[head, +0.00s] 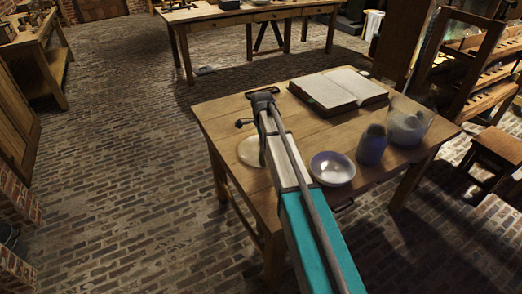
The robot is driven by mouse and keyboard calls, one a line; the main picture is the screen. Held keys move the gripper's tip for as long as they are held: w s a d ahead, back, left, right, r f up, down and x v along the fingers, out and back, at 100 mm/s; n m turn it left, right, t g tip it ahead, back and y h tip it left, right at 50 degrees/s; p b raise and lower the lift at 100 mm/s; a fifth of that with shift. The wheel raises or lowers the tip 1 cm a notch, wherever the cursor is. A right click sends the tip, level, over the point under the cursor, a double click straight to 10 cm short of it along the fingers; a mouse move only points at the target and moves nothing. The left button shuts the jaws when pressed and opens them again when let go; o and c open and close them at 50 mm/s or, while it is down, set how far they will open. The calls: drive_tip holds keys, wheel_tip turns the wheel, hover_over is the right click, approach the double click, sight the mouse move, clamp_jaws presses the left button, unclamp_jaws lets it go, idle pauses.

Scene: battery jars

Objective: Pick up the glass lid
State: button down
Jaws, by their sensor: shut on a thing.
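A pale round disc, which looks like the glass lid (248,152), shows at the left part of the wooden table, beside my arm. My gripper (262,161) points down at the disc's right side, partly hidden by my own arm. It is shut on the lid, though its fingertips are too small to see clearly. I cannot tell whether the lid rests on the table or is just above it. A clear glass jar (409,124) stands at the table's right side.
A white bowl (332,168) and a blue-grey jar (371,146) stand right of my arm. An open book (338,89) lies at the back of the table (225,112). Another table (245,16) stands behind. The brick floor (110,150) to the left is clear.

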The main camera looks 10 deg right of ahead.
drive_tip(key=shift+r, duration=0.2)
drive_tip(key=shift+r+p, duration=0.75)
drive_tip(key=shift+p, duration=0.2)
drive_tip(key=s+r+p, duration=1.1)
drive_tip(key=s, duration=0.3)
drive_tip(key=shift+d, duration=0.3)
drive_tip(key=shift+a, duration=0.1)
